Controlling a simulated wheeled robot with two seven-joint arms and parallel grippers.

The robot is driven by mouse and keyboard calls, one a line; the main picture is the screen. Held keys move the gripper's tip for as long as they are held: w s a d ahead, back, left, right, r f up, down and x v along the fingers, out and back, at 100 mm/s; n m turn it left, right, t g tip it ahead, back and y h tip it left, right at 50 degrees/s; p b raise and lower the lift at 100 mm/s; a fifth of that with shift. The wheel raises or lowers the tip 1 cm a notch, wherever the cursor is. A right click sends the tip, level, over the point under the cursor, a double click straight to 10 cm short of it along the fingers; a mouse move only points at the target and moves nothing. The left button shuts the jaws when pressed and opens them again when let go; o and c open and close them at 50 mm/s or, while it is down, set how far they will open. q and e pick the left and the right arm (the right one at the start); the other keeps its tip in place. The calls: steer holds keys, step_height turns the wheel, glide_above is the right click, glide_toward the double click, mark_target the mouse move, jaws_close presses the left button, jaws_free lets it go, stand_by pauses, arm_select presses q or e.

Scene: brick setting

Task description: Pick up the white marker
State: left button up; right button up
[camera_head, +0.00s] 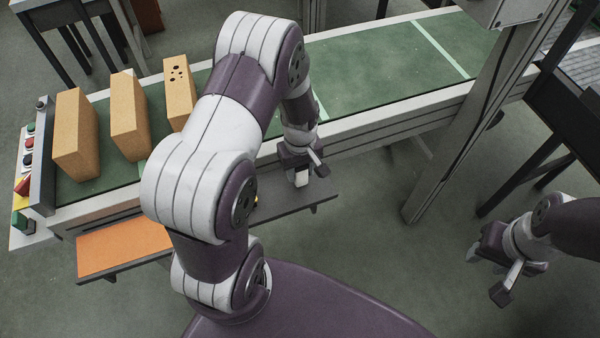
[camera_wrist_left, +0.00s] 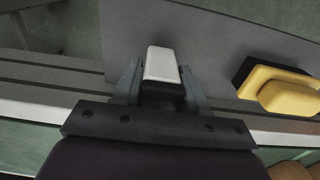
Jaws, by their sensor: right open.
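The white marker (camera_wrist_left: 162,62) shows in the left wrist view as a short white piece with a dark lower part. It lies between the two grey fingers of my left gripper (camera_wrist_left: 163,88), which press close on both sides of it. In the head view, my left gripper (camera_head: 300,168) points down over the dark tray ledge at the front of the conveyor. A small white part (camera_head: 300,179) shows beneath it there; I cannot tell clearly whether this is the marker. My right gripper (camera_head: 500,270) is open and empty at the lower right, over the floor.
A yellow and black object (camera_wrist_left: 280,85) lies on the grey ledge right of the left gripper. Several tan bricks, one this brick (camera_head: 77,135), stand on the green conveyor (camera_head: 390,60). An orange panel (camera_head: 122,247) is at the ledge's left. A metal post (camera_head: 455,135) stands right.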

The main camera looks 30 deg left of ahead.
arm_select(q)
steer(key=c, duration=0.4)
